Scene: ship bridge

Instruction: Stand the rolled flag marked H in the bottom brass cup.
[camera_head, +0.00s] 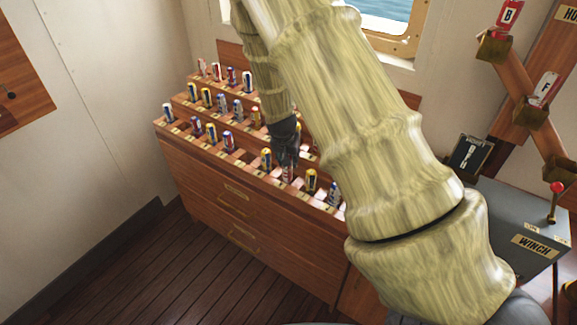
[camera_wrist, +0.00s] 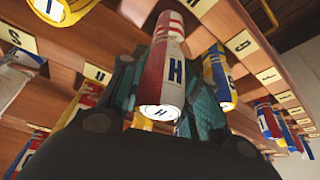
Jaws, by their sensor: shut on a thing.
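The rolled flag marked H (camera_wrist: 165,75) is red and white, with a white end cap. My gripper (camera_wrist: 160,88) is shut on it, with a finger on each side. In the head view my gripper (camera_head: 287,143) is at the front row of the stepped flag rack, and a little of the H flag (camera_head: 288,173) shows below it. I cannot tell whether the flag's lower end is still in its slot. The bottom brass cup (camera_head: 560,170) is at the right edge on a slanted wooden board, behind the winch lever; no flag shows in it.
The wooden rack (camera_head: 215,180) holds several other rolled flags close around my gripper. A flag marked B (camera_head: 507,17) stands in the top cup (camera_head: 493,48) and another flag (camera_head: 545,88) in the middle cup (camera_head: 530,110). The grey winch box (camera_head: 510,225) has a red-knobbed lever (camera_head: 556,195).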

